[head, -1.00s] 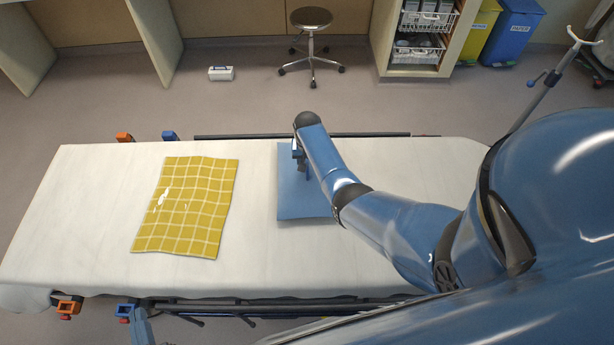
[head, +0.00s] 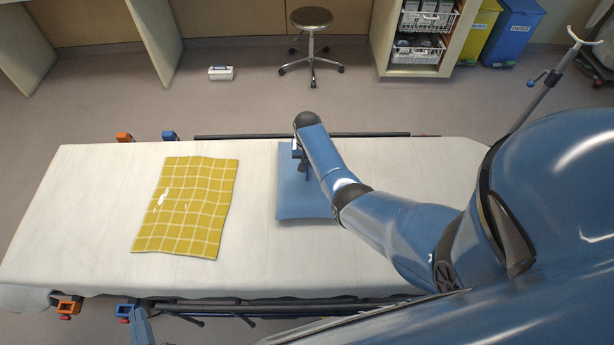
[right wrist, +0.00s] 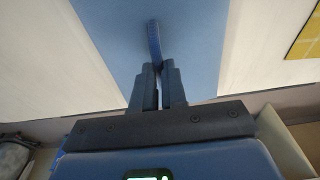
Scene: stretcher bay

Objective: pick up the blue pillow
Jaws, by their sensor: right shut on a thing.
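The blue pillow (head: 298,200) lies towards the right of the white-sheeted stretcher in the head view, partly hidden by my right arm. It fills the middle of the right wrist view (right wrist: 200,35). A dark blue strap (right wrist: 154,38) stands out from its face there. My right gripper (right wrist: 158,72) is shut on the pillow at this strap. In the head view its fingers are mostly hidden behind my wrist. I cannot tell whether the pillow is clear of the sheet. A small part of my left gripper (head: 140,325) seems to show at the bottom left, beside the stretcher's near edge.
A yellow checked cloth (head: 185,208) lies on the stretcher (head: 80,190) left of the pillow, with bare sheet between. Rails run along both long edges, with orange and blue clamps.

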